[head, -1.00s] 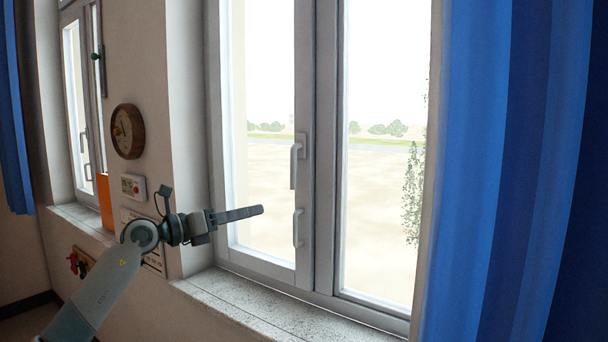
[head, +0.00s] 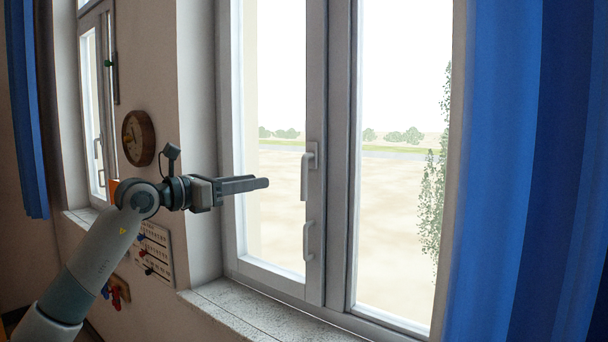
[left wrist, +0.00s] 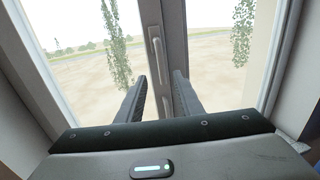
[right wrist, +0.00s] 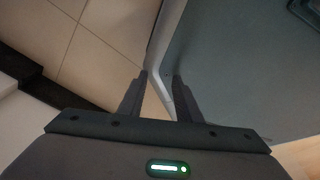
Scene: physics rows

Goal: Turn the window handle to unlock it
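The white window handle (head: 308,172) hangs straight down from its plate on the middle frame in the head view. A second white grip (head: 308,240) sits below it on the same frame. My left gripper (head: 268,183) is left of the upper handle, near its height, apart from it and empty. In the left wrist view its two fingers (left wrist: 160,85) stand apart, with a white handle (left wrist: 156,48) beyond them. My right gripper (right wrist: 154,82) is open and empty in the right wrist view, pointing at the floor; it is outside the head view.
A blue curtain (head: 500,180) hangs at the right. The stone sill (head: 255,312) runs below the window. A round clock (head: 138,138) and a panel (head: 155,250) are on the wall at the left. Tiled floor (right wrist: 105,40) shows in the right wrist view.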

